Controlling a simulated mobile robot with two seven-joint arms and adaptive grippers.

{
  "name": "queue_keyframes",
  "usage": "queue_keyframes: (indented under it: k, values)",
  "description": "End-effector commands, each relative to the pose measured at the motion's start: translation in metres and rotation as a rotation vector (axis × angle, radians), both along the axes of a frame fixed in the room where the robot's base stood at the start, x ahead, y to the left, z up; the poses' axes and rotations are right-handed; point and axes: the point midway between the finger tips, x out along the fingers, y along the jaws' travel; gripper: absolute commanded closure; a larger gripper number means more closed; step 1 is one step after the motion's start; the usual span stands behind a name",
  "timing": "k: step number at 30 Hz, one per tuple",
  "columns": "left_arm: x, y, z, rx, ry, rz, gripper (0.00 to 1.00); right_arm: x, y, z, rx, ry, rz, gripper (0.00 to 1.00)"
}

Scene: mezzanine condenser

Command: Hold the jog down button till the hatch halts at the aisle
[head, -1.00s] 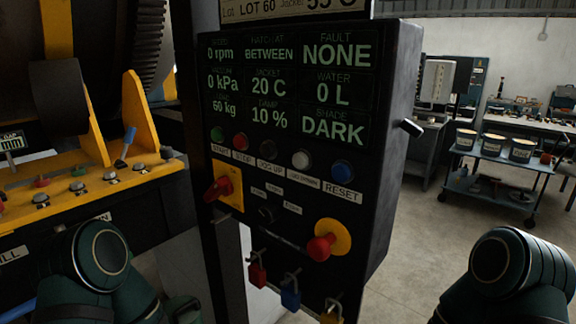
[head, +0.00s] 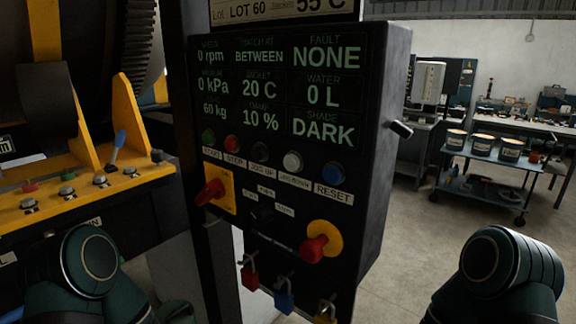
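The control panel (head: 375,180) stands upright in the middle of the head view. Its jog down button (head: 292,162) is the white one, in the button row between the dark jog up button (head: 260,152) and the blue reset button (head: 333,174). Nothing touches it. The display (head: 280,88) reads hatch at BETWEEN, 0 rpm and fault NONE. The hatch cannot be made out. My arms show at the lower left and lower right, apart from the panel; neither gripper's fingers can be seen.
A red emergency knob (head: 314,249) and a red rotary switch (head: 210,192) stick out of the panel. Several padlocks, one blue (head: 284,298), hang below it. Yellow machinery (head: 90,195) is at left. A cart (head: 490,160) with tubs stands on open floor at right.

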Motion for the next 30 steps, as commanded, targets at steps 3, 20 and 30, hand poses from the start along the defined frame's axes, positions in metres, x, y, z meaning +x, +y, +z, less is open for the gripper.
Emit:
queue_keyframes:
  k: [3,20,30]
  values:
    - [0.0,0.0,0.0,0.0,0.0,0.0,0.45,0.0,0.0,0.0,0.0,0.0,0.0,0.53]
    - [-0.0001,0.0,0.0,0.0,0.0,0.0,1.0,0.0,0.0,0.0,0.0,0.0,0.0,0.53]
    - [-0.0001,0.0,0.0,0.0,0.0,0.0,1.0,0.0,0.0,0.0,0.0,0.0,0.0,0.53]
